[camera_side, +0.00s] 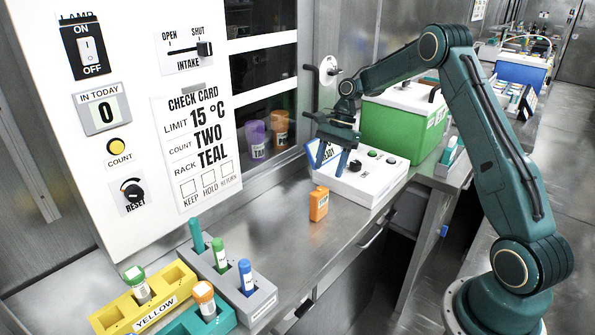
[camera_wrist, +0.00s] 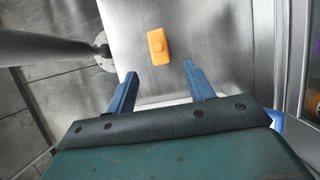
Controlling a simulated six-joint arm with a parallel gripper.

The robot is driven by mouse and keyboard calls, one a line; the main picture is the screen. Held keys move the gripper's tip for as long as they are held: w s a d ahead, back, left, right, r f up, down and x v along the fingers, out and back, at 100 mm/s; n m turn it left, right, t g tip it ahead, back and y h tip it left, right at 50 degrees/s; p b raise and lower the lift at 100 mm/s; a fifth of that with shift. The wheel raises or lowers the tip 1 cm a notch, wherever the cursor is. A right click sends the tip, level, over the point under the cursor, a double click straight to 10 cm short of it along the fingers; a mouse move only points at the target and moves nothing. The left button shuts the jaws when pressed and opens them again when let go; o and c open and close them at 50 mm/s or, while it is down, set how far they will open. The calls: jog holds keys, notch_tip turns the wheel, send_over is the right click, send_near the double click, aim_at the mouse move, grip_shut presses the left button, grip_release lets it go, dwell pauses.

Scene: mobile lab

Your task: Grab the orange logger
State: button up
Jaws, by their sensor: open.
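The orange logger (camera_side: 319,204) is a small block standing on the steel counter, in front of the white device. In the wrist view the logger (camera_wrist: 158,46) lies beyond the fingertips, roughly between their lines. My gripper (camera_side: 333,158) is open and empty, above the counter and behind the logger in the side view. Its two blue fingers also show in the wrist view (camera_wrist: 160,78), spread apart with bare counter between them. The fingers do not touch the logger.
A white device with black knobs (camera_side: 365,181) stands behind the logger, with a green box (camera_side: 400,128) beyond. Yellow (camera_side: 140,307), grey (camera_side: 250,297) and teal racks with capped tubes stand at front left. A wall panel (camera_side: 130,215) rises at left. The counter around the logger is clear.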

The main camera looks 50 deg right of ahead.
aim_at(323, 188)
jog(key=shift+x, duration=2.9)
jog(key=shift+f, duration=0.1)
jog(key=shift+x, duration=2.55)
jog(key=shift+a, duration=0.1)
jog(key=shift+c, duration=0.2)
jog(key=c, duration=1.1)
